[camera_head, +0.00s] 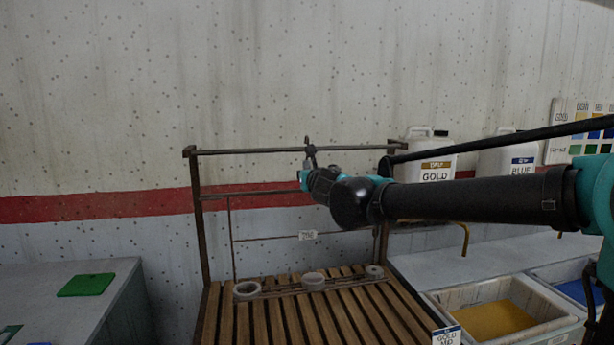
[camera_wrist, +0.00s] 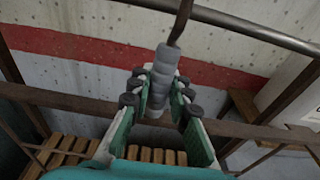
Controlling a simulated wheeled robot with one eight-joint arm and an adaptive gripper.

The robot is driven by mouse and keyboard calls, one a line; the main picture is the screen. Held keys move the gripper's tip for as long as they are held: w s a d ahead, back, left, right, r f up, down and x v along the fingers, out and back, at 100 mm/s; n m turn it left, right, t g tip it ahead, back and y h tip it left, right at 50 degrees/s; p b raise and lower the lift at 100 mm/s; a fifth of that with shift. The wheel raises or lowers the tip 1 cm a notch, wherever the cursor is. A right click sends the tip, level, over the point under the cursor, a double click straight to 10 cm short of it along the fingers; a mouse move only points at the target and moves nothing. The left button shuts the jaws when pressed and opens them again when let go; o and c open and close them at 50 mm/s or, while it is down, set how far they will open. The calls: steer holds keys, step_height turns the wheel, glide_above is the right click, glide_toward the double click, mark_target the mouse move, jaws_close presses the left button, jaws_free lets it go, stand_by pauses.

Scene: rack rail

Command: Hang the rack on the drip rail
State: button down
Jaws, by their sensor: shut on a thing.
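My gripper (camera_wrist: 157,95) is shut on the grey grip (camera_wrist: 158,78) of the rack, with fingers on both sides of it. A dark hook stem (camera_wrist: 181,20) rises from the grip. The drip rail (camera_head: 250,151) is a level bar between two posts; it also shows in the wrist view (camera_wrist: 240,25). The hook tip (camera_head: 309,143) shows at the rail's height near its middle. I cannot tell whether it is over the rail or apart from it.
Below is a slatted wooden deck (camera_head: 290,320). At right are a white GOLD jug (camera_head: 431,160), a BLUE jug (camera_head: 506,163) and a tray of yellow liquid (camera_head: 435,304).

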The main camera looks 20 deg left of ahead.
steer(key=shift+w+a, duration=0.1)
steer(key=shift+w, duration=0.05)
steer(key=shift+x, duration=1.1)
steer(key=shift+w+a+r, duration=0.1)
steer(key=shift+w+r, duration=0.05)
steer(key=shift+w, duration=0.05)
steer(key=shift+w+a, duration=0.4)
steer(key=shift+w, duration=0.25)
stand_by(0.4)
steer(key=shift+f, duration=1.45)
